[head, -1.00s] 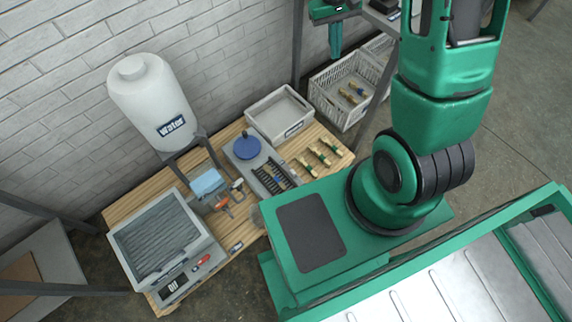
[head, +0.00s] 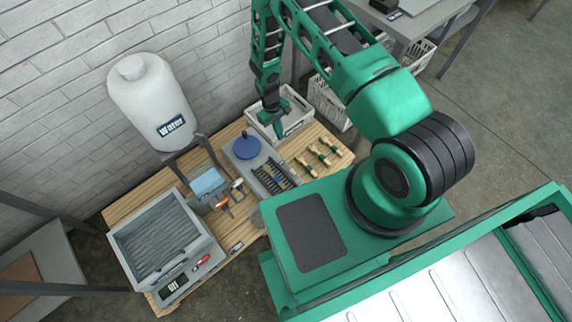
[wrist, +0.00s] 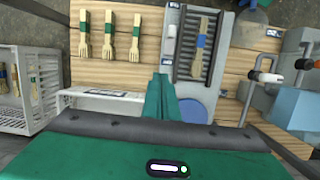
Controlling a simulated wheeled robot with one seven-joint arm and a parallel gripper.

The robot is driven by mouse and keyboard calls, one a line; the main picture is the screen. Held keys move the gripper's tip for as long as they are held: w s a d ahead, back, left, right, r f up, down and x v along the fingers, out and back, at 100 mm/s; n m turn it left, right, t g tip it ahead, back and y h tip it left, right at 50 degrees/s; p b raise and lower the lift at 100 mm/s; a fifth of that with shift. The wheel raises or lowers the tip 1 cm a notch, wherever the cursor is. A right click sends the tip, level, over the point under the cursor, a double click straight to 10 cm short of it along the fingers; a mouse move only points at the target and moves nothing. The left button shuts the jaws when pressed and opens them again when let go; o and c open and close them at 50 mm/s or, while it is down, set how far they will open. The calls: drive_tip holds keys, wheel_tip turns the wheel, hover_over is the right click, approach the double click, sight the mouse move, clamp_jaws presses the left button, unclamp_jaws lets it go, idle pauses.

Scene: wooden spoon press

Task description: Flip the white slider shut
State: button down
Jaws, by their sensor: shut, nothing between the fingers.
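A grey press unit (head: 262,168) with a ribbed slot bed stands on the wooden table. A banded wooden piece (wrist: 201,38) lies in its bed in the wrist view. A small white piece (wrist: 171,30), which looks like the slider, sits on the unit's side rim. Its exact position is too small to tell, and I cannot make it out in the head view. My gripper (head: 281,136) is shut and empty, pointing down near the white tray and the unit. In the wrist view my gripper (wrist: 160,80) shows beside the unit's edge, apart from the white piece.
A blue disc (head: 246,147) is on the unit. Several banded wooden utensils (head: 320,155) lie on the table to its right. A white tray (head: 297,124) stands behind. A water tank (head: 150,100), blue box (head: 208,184) and grey basin (head: 150,240) are left.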

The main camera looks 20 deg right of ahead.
drive_tip(key=f, duration=0.1)
drive_tip(key=s+a+f, duration=0.1)
drive_tip(key=f, duration=0.1)
drive_tip(key=s+f, duration=0.1)
drive_tip(key=shift+a+f, duration=0.25)
drive_tip(key=shift+a, duration=0.05)
drive_tip(key=shift+f, duration=0.1)
hover_over(287, 169)
drive_tip(key=w+a, duration=0.1)
drive_tip(key=w, duration=0.3)
drive_tip(key=x, duration=0.3)
drive_tip(key=w+x, duration=0.1)
drive_tip(key=x, duration=0.2)
drive_tip(key=w+x, duration=0.1)
drive_tip(key=x, duration=0.2)
drive_tip(key=shift+a+f, duration=0.35)
drive_tip(key=shift+a, duration=0.05)
drive_tip(key=shift+s+d, duration=0.2)
drive_tip(key=shift+s, duration=0.3)
drive_tip(key=shift+s+d, duration=0.15)
drive_tip(key=shift+s, duration=0.35)
drive_tip(key=shift+s+d, duration=0.3)
drive_tip(key=shift+s, duration=0.65)
